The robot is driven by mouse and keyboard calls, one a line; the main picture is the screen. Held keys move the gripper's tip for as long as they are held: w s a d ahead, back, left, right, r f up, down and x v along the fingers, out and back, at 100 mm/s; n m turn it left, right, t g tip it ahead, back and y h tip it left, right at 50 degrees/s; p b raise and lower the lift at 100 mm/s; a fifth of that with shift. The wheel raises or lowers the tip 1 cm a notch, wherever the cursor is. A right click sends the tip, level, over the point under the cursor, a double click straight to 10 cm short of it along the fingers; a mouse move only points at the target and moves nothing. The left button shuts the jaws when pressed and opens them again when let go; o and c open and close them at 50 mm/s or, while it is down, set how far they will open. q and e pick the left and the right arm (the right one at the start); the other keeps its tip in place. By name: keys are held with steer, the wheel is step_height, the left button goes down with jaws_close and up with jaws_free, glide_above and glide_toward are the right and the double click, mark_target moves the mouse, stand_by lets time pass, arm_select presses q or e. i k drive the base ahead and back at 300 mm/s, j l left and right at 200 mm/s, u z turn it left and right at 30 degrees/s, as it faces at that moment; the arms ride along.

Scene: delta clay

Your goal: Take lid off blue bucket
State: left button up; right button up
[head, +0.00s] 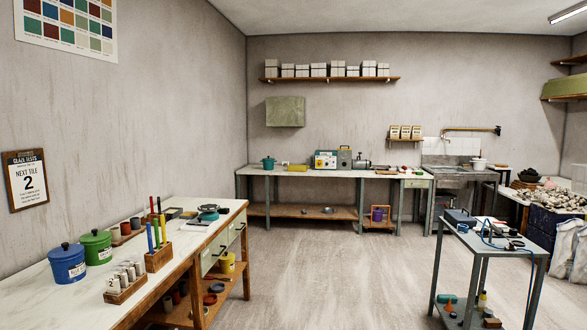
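A blue bucket (68,267) stands upright on the near left workbench (80,306), close to the left edge of the head view. Its blue lid (66,249) with a dark knob is on top. A label shows on its front. A green bucket (97,250) with a green lid stands just behind and to the right of it. Neither of my grippers shows in the head view.
A wooden rack of white pieces (126,283) and a block with coloured sticks (158,257) stand right of the buckets. A metal cart (487,250) stands at the right. The floor (320,270) between is clear.

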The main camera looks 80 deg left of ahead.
mark_target(67, 251)
steer(key=u, duration=4.25)
steer(key=i+l+z, duration=0.1)
steer(key=l, duration=0.3)
steer(key=i+l, duration=0.35)
steer(key=l+z, duration=0.05)
